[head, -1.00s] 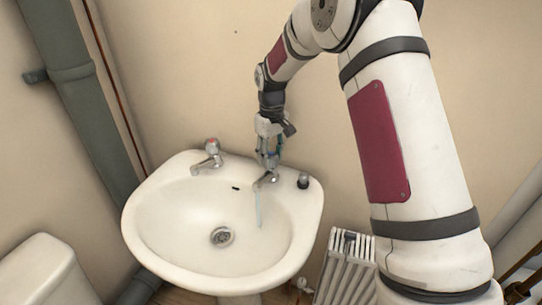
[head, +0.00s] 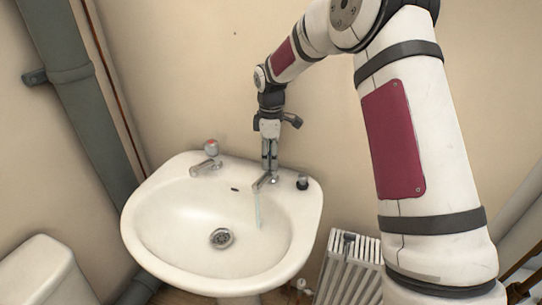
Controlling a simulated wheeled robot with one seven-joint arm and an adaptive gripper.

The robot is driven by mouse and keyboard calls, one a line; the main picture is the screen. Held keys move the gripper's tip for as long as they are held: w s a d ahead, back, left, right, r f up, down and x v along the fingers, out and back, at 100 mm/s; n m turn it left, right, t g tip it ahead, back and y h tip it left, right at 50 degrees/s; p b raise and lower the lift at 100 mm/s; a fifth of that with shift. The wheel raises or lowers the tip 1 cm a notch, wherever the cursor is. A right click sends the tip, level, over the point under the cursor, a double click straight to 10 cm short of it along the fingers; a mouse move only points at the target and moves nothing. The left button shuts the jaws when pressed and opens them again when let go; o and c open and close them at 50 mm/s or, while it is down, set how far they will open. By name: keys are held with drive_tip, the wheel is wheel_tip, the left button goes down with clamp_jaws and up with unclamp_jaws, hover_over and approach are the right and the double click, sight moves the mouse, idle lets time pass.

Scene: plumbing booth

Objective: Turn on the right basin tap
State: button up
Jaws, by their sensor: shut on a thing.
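The white basin (head: 160,228) is in the middle of the head view. The right basin tap (head: 262,183) is on its back rim, and a thin stream of water (head: 258,208) runs from its spout into the bowl. My gripper (head: 270,168) points down over this tap, shut on its top, with the fingers close together. The tap's handle is hidden by the fingers. The left basin tap (head: 208,160) has a red-marked top and stands clear of my gripper, with no water seen from it.
A small dark-topped object (head: 302,183) sits on the rim just right of the right tap. A white radiator (head: 350,265) stands right of the basin. A grey pipe (head: 75,95) runs down the left wall, and a white cistern (head: 45,265) is at lower left. The bowl is empty around its drain (head: 221,238).

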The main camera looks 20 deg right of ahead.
drive_tip(key=shift+n, duration=0.3)
drive_tip(key=o, duration=1.2)
drive_tip(key=shift+c, duration=0.2)
drive_tip(key=shift+r, duration=0.1)
wheel_tip(320, 180, up, 12)
